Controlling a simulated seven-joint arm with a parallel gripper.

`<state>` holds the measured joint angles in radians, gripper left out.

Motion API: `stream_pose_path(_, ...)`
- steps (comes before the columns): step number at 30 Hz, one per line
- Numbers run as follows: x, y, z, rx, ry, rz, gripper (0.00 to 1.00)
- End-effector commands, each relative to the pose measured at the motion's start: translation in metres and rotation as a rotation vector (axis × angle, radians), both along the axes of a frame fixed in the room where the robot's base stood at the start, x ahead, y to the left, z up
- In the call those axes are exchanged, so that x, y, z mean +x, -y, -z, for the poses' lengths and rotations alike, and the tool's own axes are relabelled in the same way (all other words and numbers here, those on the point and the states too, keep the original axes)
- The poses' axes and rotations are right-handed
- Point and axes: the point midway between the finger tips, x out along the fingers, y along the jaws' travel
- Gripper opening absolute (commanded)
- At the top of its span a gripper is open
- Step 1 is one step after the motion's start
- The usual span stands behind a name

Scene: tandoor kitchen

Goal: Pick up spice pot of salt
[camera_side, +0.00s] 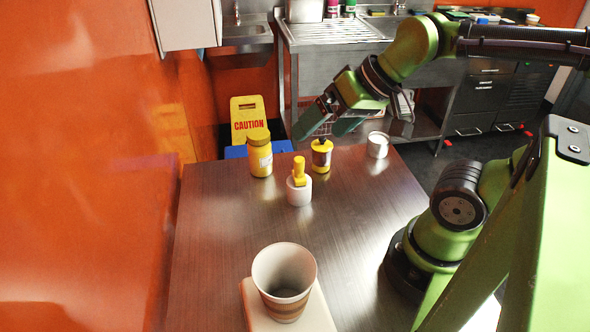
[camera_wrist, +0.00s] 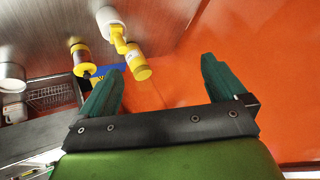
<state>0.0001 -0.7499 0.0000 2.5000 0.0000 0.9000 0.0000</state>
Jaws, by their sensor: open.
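Several small containers stand on the steel table, and I cannot read which one is the salt. A white pot with a yellow top (camera_side: 299,193) stands nearest the table's middle; it also shows in the wrist view (camera_wrist: 111,18). A dark brown jar with a yellow lid and base (camera_side: 321,157) stands behind it to the right, also in the wrist view (camera_wrist: 81,57). A yellow jar (camera_side: 260,160) with a pale label stands left, also in the wrist view (camera_wrist: 134,66). My gripper (camera_side: 328,125) is open and empty, apparently above the brown jar; its fingers (camera_wrist: 161,72) spread wide in the wrist view.
A white cylindrical container (camera_side: 377,146) stands at the table's back right. A large striped cup (camera_side: 284,278) stands on a pale board (camera_side: 258,310) at the front. An orange wall (camera_side: 80,180) borders the left. The steel table (camera_side: 220,230) is bare between the cup and the pots.

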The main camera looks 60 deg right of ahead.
Motion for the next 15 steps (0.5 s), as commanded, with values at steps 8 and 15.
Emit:
stream_pose_path(8, 0.016, 0.075, 0.022, 0.052, -0.114, 0.267, 0.98)
stream_pose_path(15, -0.02, 0.257, 0.063, -0.038, -0.246, 0.443, 0.98)
